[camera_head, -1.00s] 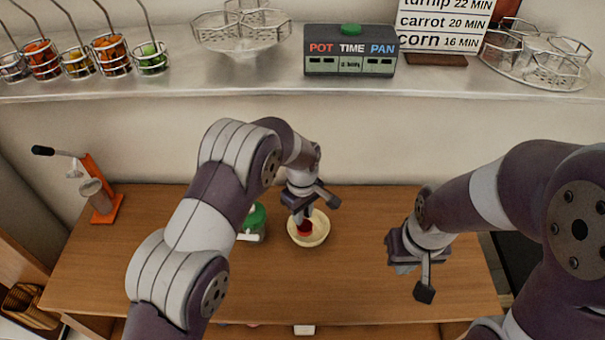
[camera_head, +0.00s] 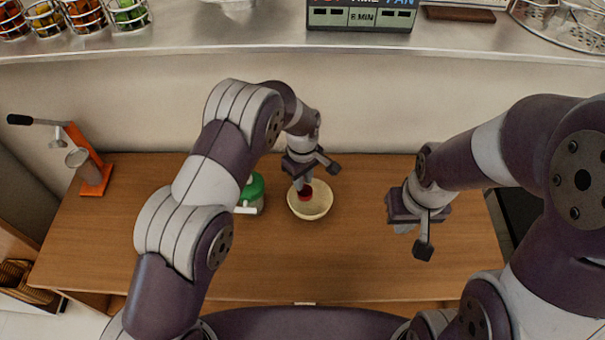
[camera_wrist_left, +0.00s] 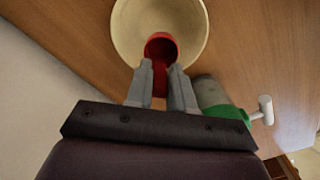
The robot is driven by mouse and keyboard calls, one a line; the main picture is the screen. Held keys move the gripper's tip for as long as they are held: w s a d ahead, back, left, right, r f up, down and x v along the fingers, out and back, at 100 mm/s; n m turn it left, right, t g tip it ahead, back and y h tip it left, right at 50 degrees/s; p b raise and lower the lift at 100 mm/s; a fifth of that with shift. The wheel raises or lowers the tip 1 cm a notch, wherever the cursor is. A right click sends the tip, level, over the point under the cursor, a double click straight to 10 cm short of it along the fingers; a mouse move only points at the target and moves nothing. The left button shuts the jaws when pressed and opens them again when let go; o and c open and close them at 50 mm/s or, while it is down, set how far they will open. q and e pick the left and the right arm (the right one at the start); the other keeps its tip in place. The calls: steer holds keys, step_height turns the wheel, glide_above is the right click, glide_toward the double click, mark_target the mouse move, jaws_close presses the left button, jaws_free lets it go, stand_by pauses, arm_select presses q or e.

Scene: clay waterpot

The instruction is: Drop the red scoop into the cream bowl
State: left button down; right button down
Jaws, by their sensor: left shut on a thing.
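The red scoop (camera_head: 305,194) is held by my left gripper (camera_head: 301,184) over the cream bowl (camera_head: 318,210), which stands on the wooden table. In the left wrist view, the gripper's two grey fingers (camera_wrist_left: 160,85) are shut on the red scoop (camera_wrist_left: 166,44). The scoop's round end lies over the inside of the cream bowl (camera_wrist_left: 127,30). I cannot tell whether the scoop touches the bowl. My right gripper (camera_head: 413,236) hangs over the right part of the table, away from the bowl; its finger gap is unclear.
A green-topped container (camera_head: 253,190) with a white handle stands just left of the bowl and shows in the wrist view (camera_wrist_left: 222,105). An orange press (camera_head: 95,172) stands at the table's left end. A metal shelf (camera_head: 250,42) runs behind. The table's front middle is clear.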

arm_select(q)
steer(key=c, duration=0.9)
jaws_free()
step_height(320, 180, up, 8)
steer(key=b, duration=0.2)
steer(key=shift+f, duration=0.2)
